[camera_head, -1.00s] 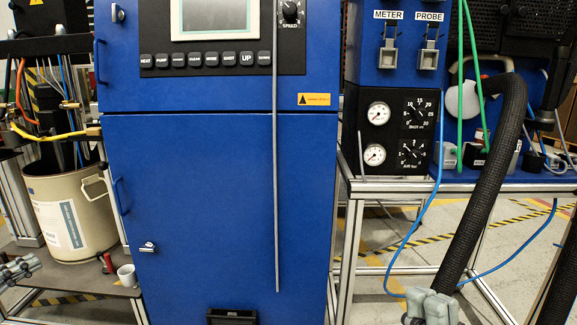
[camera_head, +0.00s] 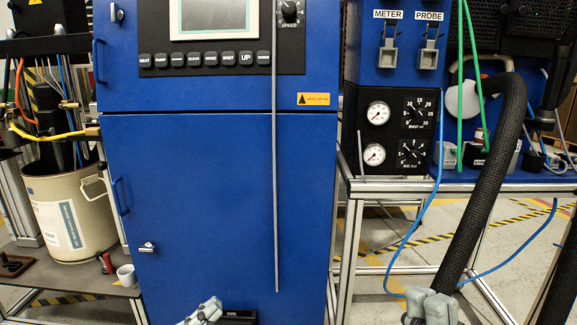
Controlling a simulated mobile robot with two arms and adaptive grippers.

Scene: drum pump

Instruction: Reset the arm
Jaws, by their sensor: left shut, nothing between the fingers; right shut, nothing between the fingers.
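My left gripper (camera_head: 205,311) is at the bottom edge, in front of the lower part of the blue cabinet (camera_head: 205,200). It is shut with nothing in it, and its arm is cut off by the frame. My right gripper (camera_head: 432,306) is at the bottom edge right of the cabinet, in front of the metal-framed bench (camera_head: 350,188). It is shut and empty. The lower parts of both grippers are out of the picture.
A beige drum (camera_head: 70,205) stands on a low shelf at the left, with a white mug (camera_head: 127,274) and a dark brown base (camera_head: 14,263) near it. A thick black hose (camera_head: 490,180) hangs at the right. A grey rod (camera_head: 276,200) hangs before the cabinet.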

